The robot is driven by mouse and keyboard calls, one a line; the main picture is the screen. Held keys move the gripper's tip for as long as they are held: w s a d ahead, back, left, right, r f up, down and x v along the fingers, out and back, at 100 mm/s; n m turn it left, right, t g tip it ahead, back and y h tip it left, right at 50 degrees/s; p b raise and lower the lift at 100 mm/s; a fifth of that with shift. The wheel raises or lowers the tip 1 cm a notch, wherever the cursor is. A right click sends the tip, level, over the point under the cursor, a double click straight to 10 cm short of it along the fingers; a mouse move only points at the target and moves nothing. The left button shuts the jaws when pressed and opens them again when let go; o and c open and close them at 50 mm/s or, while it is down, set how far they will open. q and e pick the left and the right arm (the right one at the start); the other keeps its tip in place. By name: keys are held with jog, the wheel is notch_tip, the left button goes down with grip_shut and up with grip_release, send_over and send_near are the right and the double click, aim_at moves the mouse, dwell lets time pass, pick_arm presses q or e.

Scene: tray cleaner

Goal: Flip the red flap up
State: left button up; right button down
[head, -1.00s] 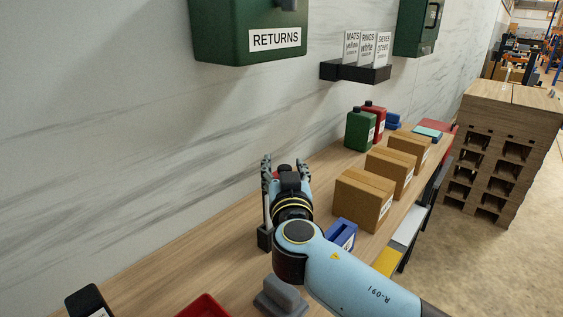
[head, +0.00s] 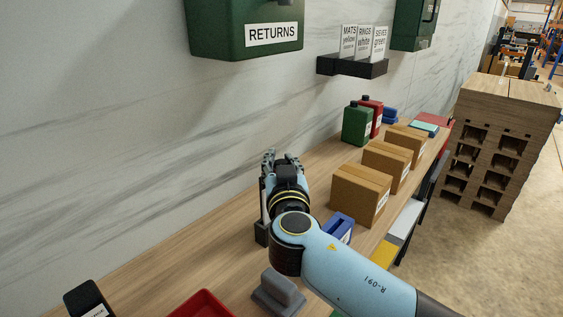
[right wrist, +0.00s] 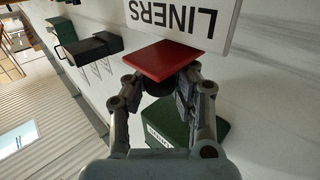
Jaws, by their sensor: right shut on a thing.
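The red flap (right wrist: 163,60) is a flat square plate, seen in the right wrist view just beyond my right fingertips. My right gripper (right wrist: 162,88) is shut on a dark rounded part at the near edge of the flap. In the head view my right gripper (head: 283,160) is over the bench near the wall, pointing away, and hides the flap. A thin grey post (head: 264,205) on a black block (head: 262,233) stands just left of the right wrist. My left gripper is not in view.
A white LINERS sign (right wrist: 185,20) is close beyond the flap. Cardboard boxes (head: 358,194), a blue holder (head: 338,228), a grey block (head: 279,291) and a red tray (head: 203,303) are on the bench (head: 180,265). A green RETURNS box (head: 245,25) hangs above.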

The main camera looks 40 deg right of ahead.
jog(key=n+g+p, duration=0.1)
jog(key=p, duration=0.1)
jog(key=w+r+n+g+y+p, duration=0.1)
jog(key=p, duration=0.2)
jog(key=shift+w+a+r+p, duration=0.1)
jog(key=shift+w+r+p, duration=0.05)
jog(key=shift+r+p, duration=0.15)
jog(key=shift+w+n+g+y+p, duration=0.4)
jog(key=shift+n+g, duration=0.2)
jog(key=shift+g, duration=0.2)
jog(key=shift+w+a+f+n+g+b, duration=0.15)
jog(key=shift+w+f+n+g, duration=0.15)
jog(key=shift+w+n+g, duration=1.2)
jog(key=shift+w+a+f+n+g+b, duration=0.1)
jog(key=shift+w+f+n+g, duration=0.45)
jog(key=shift+g, duration=1.75)
jog(key=shift+w+a+f+n+g+b, duration=0.15)
jog(key=shift+w+n+g, duration=0.6)
jog(key=shift+n+g, duration=0.9)
jog(key=shift+d+g, duration=0.1)
jog(key=shift+g, duration=0.25)
jog(key=shift+r, duration=0.1)
jog(key=c, duration=1)
grip_release()
jog(key=shift+w, duration=0.15)
jog(key=shift+c, duration=0.2)
